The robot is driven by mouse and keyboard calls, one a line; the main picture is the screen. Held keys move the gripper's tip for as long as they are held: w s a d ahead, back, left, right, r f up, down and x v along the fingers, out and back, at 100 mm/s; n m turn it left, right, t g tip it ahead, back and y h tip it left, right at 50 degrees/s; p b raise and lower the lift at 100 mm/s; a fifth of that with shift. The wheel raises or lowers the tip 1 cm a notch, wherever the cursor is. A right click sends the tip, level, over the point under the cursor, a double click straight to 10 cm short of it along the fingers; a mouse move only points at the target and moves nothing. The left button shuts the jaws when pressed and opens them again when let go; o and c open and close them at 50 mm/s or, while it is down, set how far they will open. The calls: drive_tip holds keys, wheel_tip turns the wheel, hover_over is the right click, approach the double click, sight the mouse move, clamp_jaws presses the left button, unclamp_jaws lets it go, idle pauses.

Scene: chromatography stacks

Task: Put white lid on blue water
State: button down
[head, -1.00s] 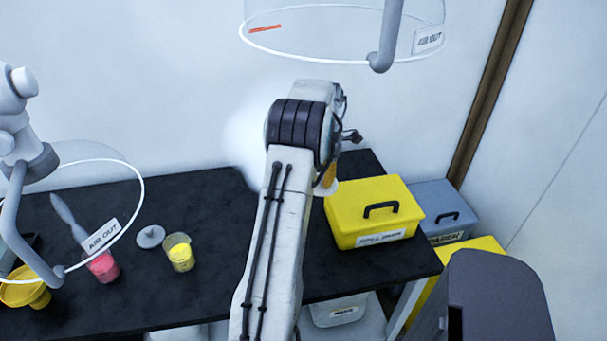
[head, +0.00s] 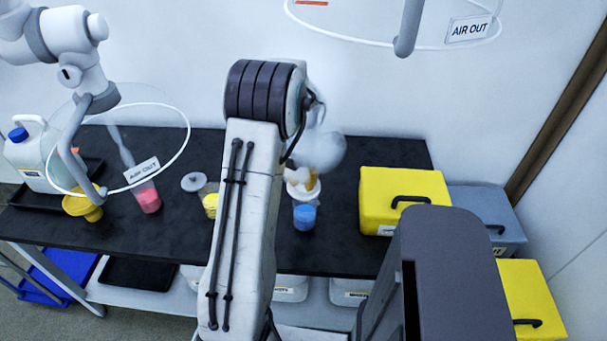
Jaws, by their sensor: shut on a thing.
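A clear beaker of blue water (head: 304,217) stands on the black bench, just right of my arm in the head view. A white lid (head: 298,190) is at the beaker's mouth, under my gripper (head: 306,180). My gripper is small and partly hidden by my own arm, with orange-yellow showing at its fingers. It is shut on the white lid. I cannot tell whether the lid touches the rim or hovers slightly above it.
A grey lid (head: 193,181) lies beside a yellow-water beaker (head: 210,204), partly behind my arm. A pink-water beaker (head: 148,199) and yellow funnel (head: 83,206) stand left. A yellow box (head: 404,201) stands right of the blue beaker. Round air-out hoods hang above.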

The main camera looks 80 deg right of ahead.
drive_tip(key=shift+s+d+f, duration=0.1)
drive_tip(key=shift+d+f, duration=0.1)
drive_tip(key=shift+d, duration=0.2)
drive_tip(key=shift+f+b, duration=1.9)
drive_tip(key=shift+f, duration=0.45)
drive_tip(key=shift+f, duration=0.3)
drive_tip(key=shift+f+b, duration=0.5)
drive_tip(key=shift+b, duration=0.1)
drive_tip(key=shift+f+b, duration=0.35)
drive_tip(key=shift+f, duration=0.15)
drive_tip(key=c, duration=0.6)
unclamp_jaws()
drive_tip(key=shift+o, duration=0.2)
drive_tip(key=shift+r, duration=0.15)
